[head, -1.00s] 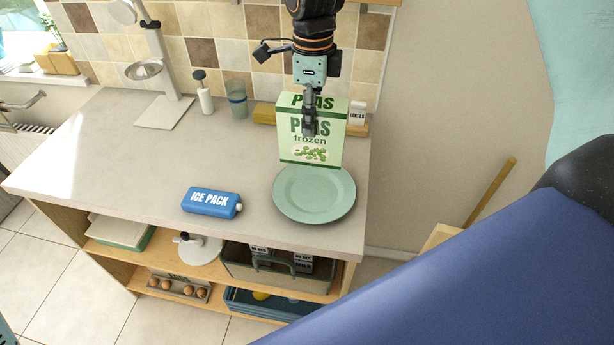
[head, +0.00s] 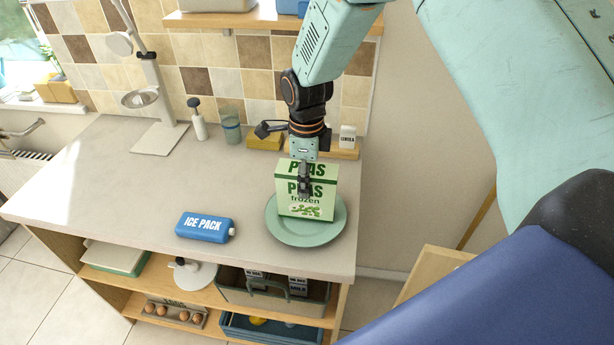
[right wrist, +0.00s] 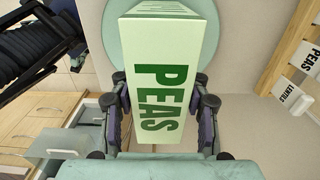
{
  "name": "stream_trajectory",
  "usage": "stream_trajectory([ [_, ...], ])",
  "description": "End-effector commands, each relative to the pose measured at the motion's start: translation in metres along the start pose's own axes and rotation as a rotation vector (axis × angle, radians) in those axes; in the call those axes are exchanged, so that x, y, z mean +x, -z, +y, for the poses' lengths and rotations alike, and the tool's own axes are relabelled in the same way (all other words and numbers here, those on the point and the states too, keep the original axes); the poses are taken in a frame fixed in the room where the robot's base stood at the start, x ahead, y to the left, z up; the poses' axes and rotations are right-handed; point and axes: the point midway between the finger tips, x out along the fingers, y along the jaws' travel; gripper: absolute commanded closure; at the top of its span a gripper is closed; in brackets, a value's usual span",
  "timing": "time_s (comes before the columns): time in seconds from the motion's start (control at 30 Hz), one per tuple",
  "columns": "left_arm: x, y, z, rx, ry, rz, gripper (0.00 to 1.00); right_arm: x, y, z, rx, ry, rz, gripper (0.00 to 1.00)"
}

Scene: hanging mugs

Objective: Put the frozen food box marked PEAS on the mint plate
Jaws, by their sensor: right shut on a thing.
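The pale green PEAS box (head: 318,206) stands upright at the mint plate (head: 329,230), its lower edge over the middle of the plate in the head view. I cannot tell whether its base touches the plate. My right gripper (head: 304,192) is shut on the upper part of the box, coming down from above. In the right wrist view the marked top of the box (right wrist: 160,95) lies between the two fingers (right wrist: 163,118), with the plate (right wrist: 202,22) behind it. My left gripper is not in view.
A blue ice pack (head: 204,227) lies on the counter (head: 120,190) left of the plate. The counter's left part is clear.

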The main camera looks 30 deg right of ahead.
Motion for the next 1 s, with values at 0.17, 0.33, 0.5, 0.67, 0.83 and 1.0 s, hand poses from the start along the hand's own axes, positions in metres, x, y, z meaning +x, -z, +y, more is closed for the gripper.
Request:
stream_trajectory([
  [0.17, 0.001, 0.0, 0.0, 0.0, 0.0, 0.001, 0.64, 0.003, 0.0, 0.0, 0.0, 0.0, 0.0, 0.5],
  [0.33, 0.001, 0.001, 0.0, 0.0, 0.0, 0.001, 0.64, 0.002, 0.0, 0.0, 0.0, -0.001, 0.0, 0.36],
  [0.5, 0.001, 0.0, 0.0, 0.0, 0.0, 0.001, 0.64, 0.002, 0.0, 0.0, 0.0, -0.001, 0.0, 0.31],
  [0.67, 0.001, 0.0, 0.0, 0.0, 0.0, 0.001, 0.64, 0.002, 0.0, 0.0, 0.0, -0.001, 0.0, 0.31],
  [0.83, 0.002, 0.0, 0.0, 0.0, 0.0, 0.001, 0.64, -0.01, 0.0, -0.001, 0.0, 0.001, -0.001, 0.31],
  [1.0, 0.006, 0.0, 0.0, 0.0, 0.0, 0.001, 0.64, -0.042, -0.001, -0.001, 0.0, 0.004, -0.003, 0.31],
])
